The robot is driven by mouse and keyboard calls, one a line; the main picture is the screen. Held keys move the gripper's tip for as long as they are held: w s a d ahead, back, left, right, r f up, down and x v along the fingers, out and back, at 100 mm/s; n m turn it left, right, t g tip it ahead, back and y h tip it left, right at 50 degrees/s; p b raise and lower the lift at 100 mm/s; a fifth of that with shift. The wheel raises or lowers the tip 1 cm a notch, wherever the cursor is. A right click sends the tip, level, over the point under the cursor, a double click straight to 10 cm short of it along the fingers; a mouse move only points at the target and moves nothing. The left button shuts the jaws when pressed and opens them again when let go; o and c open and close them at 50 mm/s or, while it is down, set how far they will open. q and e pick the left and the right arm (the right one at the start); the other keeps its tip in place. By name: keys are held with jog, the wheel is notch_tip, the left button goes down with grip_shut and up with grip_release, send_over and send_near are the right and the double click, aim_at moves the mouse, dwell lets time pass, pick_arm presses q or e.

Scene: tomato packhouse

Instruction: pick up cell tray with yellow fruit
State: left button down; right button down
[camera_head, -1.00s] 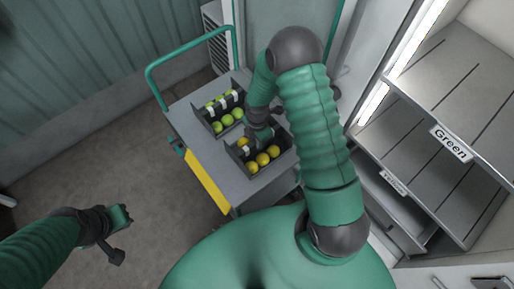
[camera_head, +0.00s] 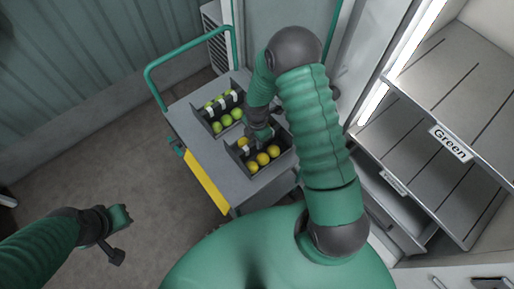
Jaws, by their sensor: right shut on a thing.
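The dark cell tray with yellow fruit (camera_head: 243,172) stands on the near end of the cart top. Yellow fruit (camera_head: 263,159) show in its front row, with another behind the divider. My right gripper (camera_head: 262,138) reaches down from above and is shut on the tray's middle divider; my arm hides part of the tray's back. The tray looks level, and I cannot tell whether it is clear of the cart. My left gripper (camera_head: 119,236) hangs over the floor at the lower left, away from the cart; its jaws are too small to read.
A second dark tray with green fruit (camera_head: 214,129) stands behind on the grey cart (camera_head: 195,151), which has a green handle (camera_head: 188,50) and yellow front edge. At right is a shelf rack (camera_head: 408,135) with a "Green" label (camera_head: 450,143).

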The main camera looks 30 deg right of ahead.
jog(key=shift+s+a+f, duration=0.1)
jog(key=shift+s+a, duration=0.1)
jog(key=shift+s, duration=0.05)
